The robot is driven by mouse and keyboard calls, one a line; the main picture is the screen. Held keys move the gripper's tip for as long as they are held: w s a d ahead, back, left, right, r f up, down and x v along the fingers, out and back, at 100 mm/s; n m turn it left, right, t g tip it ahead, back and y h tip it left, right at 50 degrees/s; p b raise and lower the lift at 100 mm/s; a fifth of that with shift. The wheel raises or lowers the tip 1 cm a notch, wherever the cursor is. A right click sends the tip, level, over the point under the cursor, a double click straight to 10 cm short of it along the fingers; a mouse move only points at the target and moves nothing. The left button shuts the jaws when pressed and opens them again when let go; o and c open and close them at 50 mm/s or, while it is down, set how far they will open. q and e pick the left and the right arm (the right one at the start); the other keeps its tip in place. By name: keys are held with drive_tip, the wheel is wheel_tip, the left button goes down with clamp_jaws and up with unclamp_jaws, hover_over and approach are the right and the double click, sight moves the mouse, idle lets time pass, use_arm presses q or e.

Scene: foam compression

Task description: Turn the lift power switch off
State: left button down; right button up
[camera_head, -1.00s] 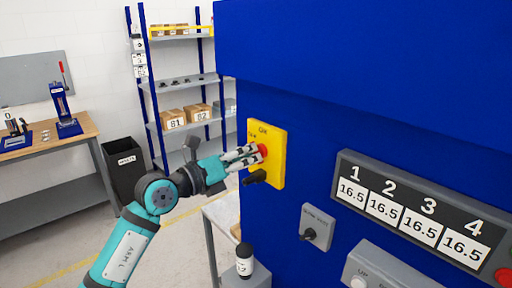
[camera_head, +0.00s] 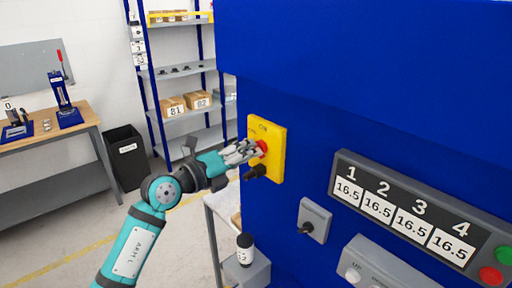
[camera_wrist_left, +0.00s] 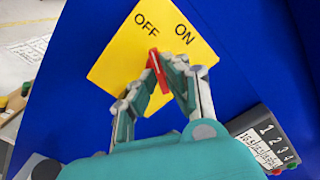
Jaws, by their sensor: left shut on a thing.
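The lift power switch is a yellow plate (camera_head: 275,160) on the blue machine wall, with a red handle (camera_head: 262,147). In the left wrist view the yellow plate (camera_wrist_left: 112,72) carries the words OFF and ON, and the upper end of the red handle (camera_wrist_left: 153,62) points nearer to OFF. My left gripper (camera_head: 253,149) is shut on the red handle, and its fingers (camera_wrist_left: 167,73) stand on both sides of it in the wrist view. The fingers hide part of the handle. My right gripper is not in view.
A black knob (camera_head: 255,172) sticks out below the handle. A grey switch box (camera_head: 315,220) and a display panel (camera_head: 400,190) lie to the right on the blue machine (camera_head: 370,60). A black-and-white bottle (camera_head: 245,250) stands below. Shelves and a bin (camera_head: 126,158) are behind.

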use_arm(q)
drive_tip(key=n, duration=0.6)
drive_tip(key=c, duration=0.6)
unclamp_jaws()
drive_tip(key=shift+c, duration=0.2)
drive_tip(key=shift+a, duration=0.1)
drive_tip(key=v, duration=0.7)
idle(0.3)
